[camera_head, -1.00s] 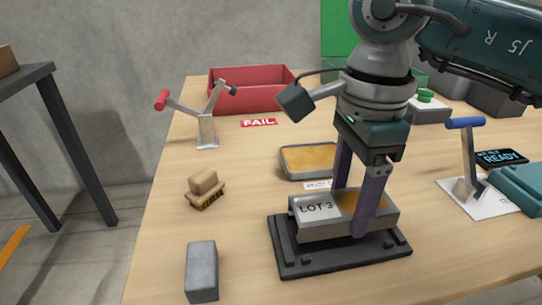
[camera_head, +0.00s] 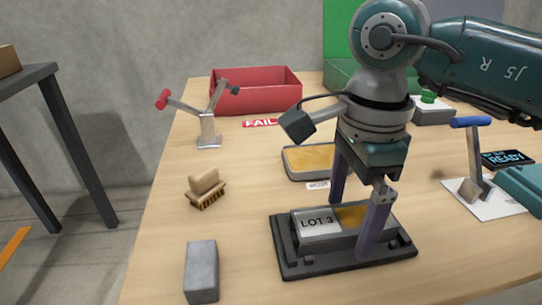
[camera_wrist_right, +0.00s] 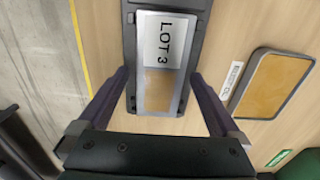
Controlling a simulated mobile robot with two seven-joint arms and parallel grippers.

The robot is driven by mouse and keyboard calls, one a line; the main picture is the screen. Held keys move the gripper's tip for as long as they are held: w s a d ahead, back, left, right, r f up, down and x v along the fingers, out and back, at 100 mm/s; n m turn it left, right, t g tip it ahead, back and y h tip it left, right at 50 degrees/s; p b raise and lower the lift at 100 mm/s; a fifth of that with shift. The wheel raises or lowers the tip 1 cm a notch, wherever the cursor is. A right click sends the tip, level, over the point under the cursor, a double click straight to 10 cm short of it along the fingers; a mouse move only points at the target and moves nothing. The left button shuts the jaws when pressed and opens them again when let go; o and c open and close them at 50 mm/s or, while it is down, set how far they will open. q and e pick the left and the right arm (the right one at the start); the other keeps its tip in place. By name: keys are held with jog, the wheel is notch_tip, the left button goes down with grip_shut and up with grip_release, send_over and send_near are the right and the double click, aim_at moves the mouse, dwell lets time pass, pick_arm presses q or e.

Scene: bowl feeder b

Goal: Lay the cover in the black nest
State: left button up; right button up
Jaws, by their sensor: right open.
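The cover (camera_head: 319,224), a grey box-like piece with a "LOT 3" label and an amber window, lies in the black nest (camera_head: 290,262). It looks level and inside the nest's raised sides. In the right wrist view the cover (camera_wrist_right: 163,55) lies lengthwise along the nest (camera_wrist_right: 129,45). My right gripper (camera_head: 356,228) is open, with one finger on each side of the cover. Its fingers (camera_wrist_right: 159,75) stand apart from the cover in the right wrist view. The near finger hides part of the cover and nest. My left gripper is not in view.
Behind the nest lies a shallow amber-filled tray (camera_head: 287,162). A brush (camera_head: 206,188) and grey block (camera_head: 201,272) stand left. A red-handled clamp (camera_head: 208,130), red bin (camera_head: 255,92) and "FAIL" label (camera_head: 260,123) are farther back. A blue-handled lever (camera_head: 473,160) stands right.

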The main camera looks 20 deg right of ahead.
jog(key=shift+r, duration=0.25)
notch_tip(320, 180, up, 12)
jog(key=f+p, duration=0.1)
jog(key=p, duration=0.3)
jog(key=s+a+r+m+t+y, duration=0.1)
jog(key=a+r+y, duration=0.2)
jog(key=a+y, duration=0.35)
jog(key=s+a+r+m+y, duration=0.1)
jog(key=a+r+y, duration=0.2)
jog(key=a, duration=0.6)
jog(key=s+a+r+m+t+y, duration=0.1)
jog(key=a+r+y, duration=0.35)
jog(key=a, duration=0.35)
notch_tip(320, 180, up, 10)
jog(key=w+m+t+y, duration=0.3)
jog(key=m+t+y, duration=0.2)
jog(key=m+t, duration=0.4)
jog(key=m+t+h, duration=0.5)
jog(key=m+h, duration=1.5)
jog(key=m, duration=1.1)
send_over(348, 217)
jog(key=w+a, duration=0.4)
notch_tip(348, 217, down, 12)
jog(key=s+f+m+g+y, duration=0.1)
jog(key=s+f+m+g, duration=0.5)
jog(key=s+f+g, duration=0.6)
jog(key=s+f, duration=0.5)
jog(key=s, duration=0.3)
jog(key=shift+d, duration=0.4)
